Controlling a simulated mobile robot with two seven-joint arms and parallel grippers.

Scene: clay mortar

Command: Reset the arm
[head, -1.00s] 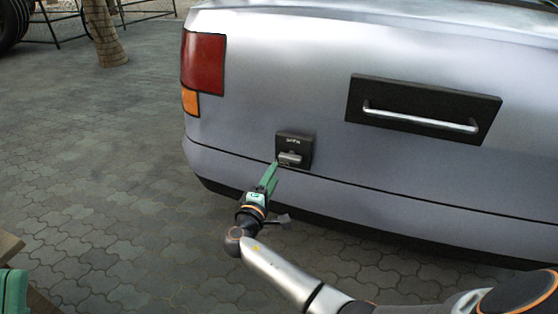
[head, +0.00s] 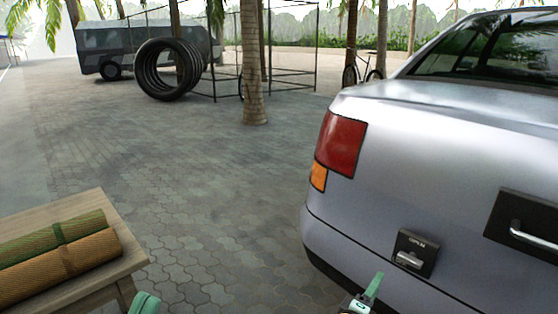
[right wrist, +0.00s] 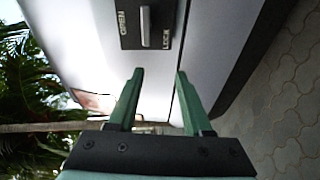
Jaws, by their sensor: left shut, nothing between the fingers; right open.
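My right gripper (head: 374,288) shows at the bottom of the head view, below and left of a black latch plate (head: 428,244) on the back of a silver car (head: 385,190). In the right wrist view its two green fingers (right wrist: 159,76) are apart with nothing between them. The latch plate (right wrist: 126,37) with its grey knob (right wrist: 145,27) lies ahead of the fingertips, apart from them. Words on the plate read OPEN and LOCK. My left gripper (head: 145,304) shows only as a green piece at the bottom edge; the rest is out of frame.
A black panel with a bar handle (head: 535,238) is on the car at the right. A wooden table (head: 105,203) with rolled mats (head: 60,258) stands at the left. Tires (head: 168,69), a palm trunk (head: 251,70) and a vehicle (head: 105,48) are farther back. Open paving lies between.

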